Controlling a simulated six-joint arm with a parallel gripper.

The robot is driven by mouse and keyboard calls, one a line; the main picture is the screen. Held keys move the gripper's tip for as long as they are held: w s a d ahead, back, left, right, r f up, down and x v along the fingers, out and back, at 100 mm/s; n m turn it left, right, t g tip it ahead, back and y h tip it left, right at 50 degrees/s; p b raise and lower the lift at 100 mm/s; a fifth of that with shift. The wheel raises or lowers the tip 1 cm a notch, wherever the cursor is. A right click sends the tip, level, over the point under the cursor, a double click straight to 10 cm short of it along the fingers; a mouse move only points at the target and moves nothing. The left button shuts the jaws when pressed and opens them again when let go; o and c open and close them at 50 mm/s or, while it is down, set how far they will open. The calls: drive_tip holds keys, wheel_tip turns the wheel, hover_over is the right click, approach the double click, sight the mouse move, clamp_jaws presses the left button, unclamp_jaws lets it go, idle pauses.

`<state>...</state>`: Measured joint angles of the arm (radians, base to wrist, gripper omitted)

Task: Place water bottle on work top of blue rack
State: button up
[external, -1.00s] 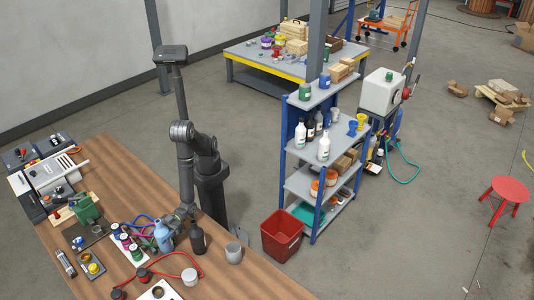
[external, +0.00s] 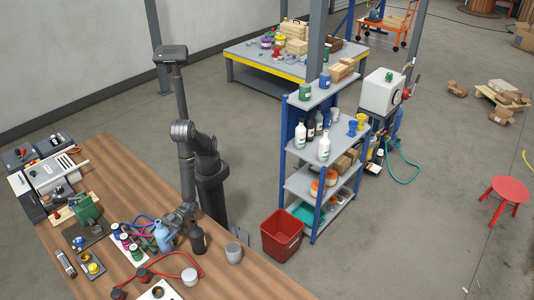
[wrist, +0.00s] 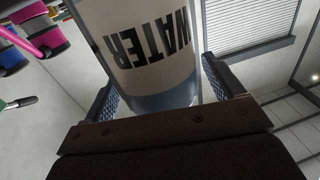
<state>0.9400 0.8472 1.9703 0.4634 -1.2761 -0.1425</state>
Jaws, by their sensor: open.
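The water bottle (external: 163,238) is light blue and stands on the wooden bench (external: 250,285) in the external view. In the wrist view the bottle (wrist: 155,50) fills the middle, its WATER label upside down. My gripper (external: 175,220) is low beside the bottle. In the wrist view the open fingers of my gripper (wrist: 160,88) are on either side of the bottle; whether they touch it I cannot tell. The blue rack (external: 284,170) stands on the floor beyond the bench, with several grey shelves. White and dark bottles and blue and yellow cups stand on its middle level.
A dark bottle (external: 197,239) and a grey cup (external: 233,252) stand close right of the water bottle. Small colourful pots (external: 124,240) and hoses lie to its left. A red bin (external: 282,235) stands on the floor between bench and rack.

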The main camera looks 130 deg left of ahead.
drive_tip(key=shift+o, duration=0.4)
drive_tip(key=s+a, duration=0.1)
drive_tip(key=a, duration=0.5)
drive_tip(key=shift+s+r, duration=0.1)
wheel_tip(320, 180, up, 10)
drive_tip(key=s+a+y, duration=0.2)
drive_tip(key=a+y, duration=0.2)
drive_tip(key=a, duration=0.5)
wheel_tip(320, 180, down, 5)
drive_tip(key=shift+g, duration=0.4)
drive_tip(key=shift+x, duration=8.95)
drive_tip(key=shift+w+r, duration=0.15)
drive_tip(key=shift+w, duration=0.05)
drive_tip(key=shift+c, duration=0.2)
